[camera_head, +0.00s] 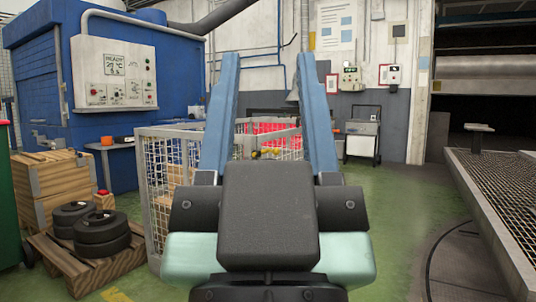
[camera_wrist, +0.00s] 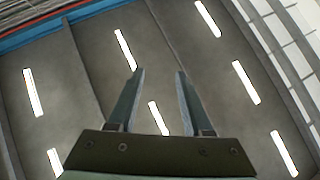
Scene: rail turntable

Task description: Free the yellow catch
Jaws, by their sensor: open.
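My gripper (camera_head: 268,58) is open and empty, its two long blue fingers raised and spread apart in the head view. In the wrist view my gripper (camera_wrist: 159,72) also shows open, with only the ceiling and its strip lights beyond. A small yellow spot (camera_head: 268,153) shows between the fingers in the head view, low by the wire mesh cage and in front of something red. It is too small to tell whether it is the yellow catch. My gripper's body hides much of the floor and whatever stands directly ahead.
A wire mesh cage (camera_head: 163,180) stands ahead on the left. A pallet (camera_head: 88,270) with black tyres (camera_head: 102,232) and a blue machine (camera_head: 30,80) are further left. A raised grating platform (camera_head: 505,195) edges the right. Green floor (camera_head: 405,205) is clear between.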

